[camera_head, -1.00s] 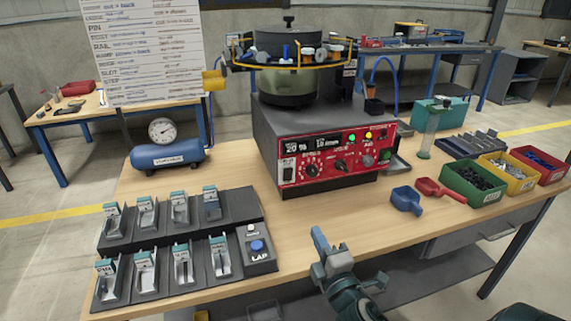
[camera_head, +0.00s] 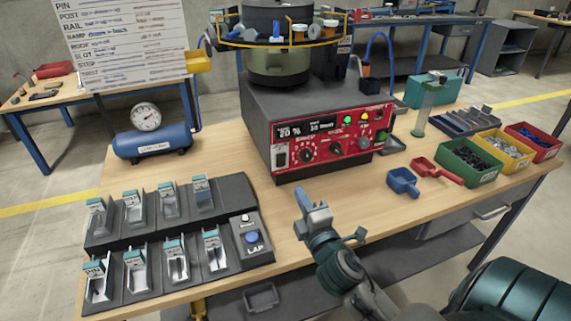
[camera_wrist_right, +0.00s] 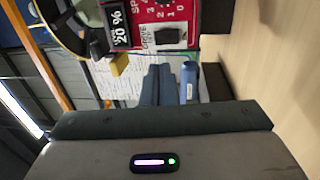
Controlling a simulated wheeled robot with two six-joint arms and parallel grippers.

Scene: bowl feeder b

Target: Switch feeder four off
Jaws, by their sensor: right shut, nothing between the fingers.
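The bowl feeder's grey control box (camera_head: 262,110) stands on the wooden table with a red front panel (camera_head: 340,152). The panel has a display reading 20 % (camera_head: 290,131), round knobs, lit green and yellow lamps, and a black rocker switch (camera_head: 279,155) at its left end. In the right wrist view the panel (camera_wrist_right: 150,10) and the black switch (camera_wrist_right: 171,36) show sideways, beyond my fingers. My right gripper (camera_head: 304,203) is shut and empty, in front of the box and apart from it. Its blue fingers also show in the right wrist view (camera_wrist_right: 158,85). My left gripper is out of view.
A black rack (camera_head: 235,195) with several small parts holders and a LAP button stands at left. A blue air tank (camera_head: 152,143) is behind it. Blue (camera_head: 403,181) and red (camera_head: 437,171) scoops and part bins lie right.

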